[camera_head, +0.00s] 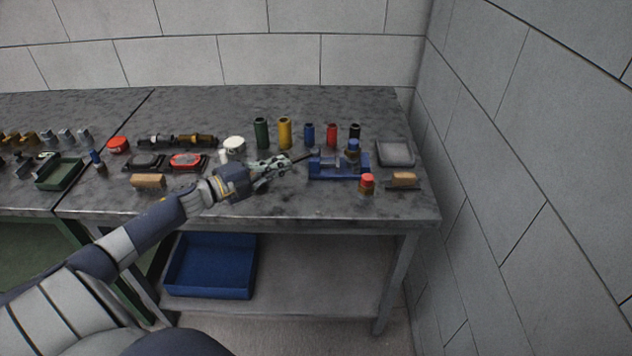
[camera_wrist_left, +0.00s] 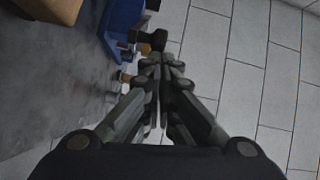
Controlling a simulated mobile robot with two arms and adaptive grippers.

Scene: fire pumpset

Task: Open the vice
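The blue vice (camera_head: 340,170) stands on the grey workbench, toward its right end. Its blue body shows in part at the top of the left wrist view (camera_wrist_left: 119,28). My left gripper (camera_head: 284,164) is just left of the vice, beside a thin dark rod (camera_head: 303,157) on the vice's left side. In the left wrist view the gripper's fingers (camera_wrist_left: 165,62) lie close together, with only a narrow gap. A dark knob (camera_wrist_left: 150,39) is just beyond the fingertips; I cannot tell whether they touch it. My right gripper is out of view.
Several coloured cylinders (camera_head: 285,133) stand behind the vice. A red-topped piece (camera_head: 367,184), a tan block (camera_head: 403,180) and a grey tray (camera_head: 395,152) are near it. A blue bin (camera_head: 211,265) sits on the shelf below. The block wall (camera_head: 520,190) rises at right.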

